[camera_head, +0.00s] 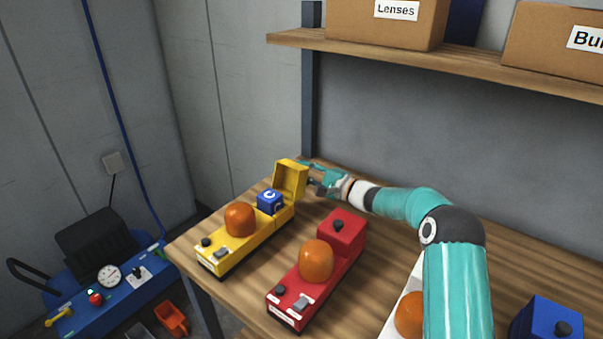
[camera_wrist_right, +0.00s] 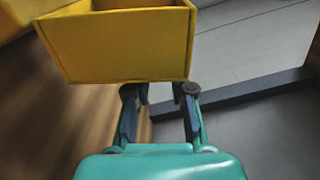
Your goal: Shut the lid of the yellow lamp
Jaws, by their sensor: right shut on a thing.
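The yellow lamp (camera_head: 229,245) stands on the wooden workbench with an orange dome, a black knob and a grey switch. Its lid (camera_head: 291,178) stands up, open, at the far end of the lamp. A blue block (camera_head: 269,202) with a white mark sits in the uncovered compartment. My right gripper (camera_head: 307,175) is at the right side of the raised lid, shut on it. In the right wrist view, the lid (camera_wrist_right: 120,45) fills the upper left, with the fingers (camera_wrist_right: 159,93) at its lower edge; the exact contact is hard to see. My left gripper is not in view.
A red lamp (camera_head: 298,290) with its lid down stands right of the yellow one. A partly hidden white lamp (camera_head: 396,318) and a blue box (camera_head: 546,319) are further right. A shelf (camera_head: 480,66) with cardboard boxes (camera_head: 385,27) hangs above the bench.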

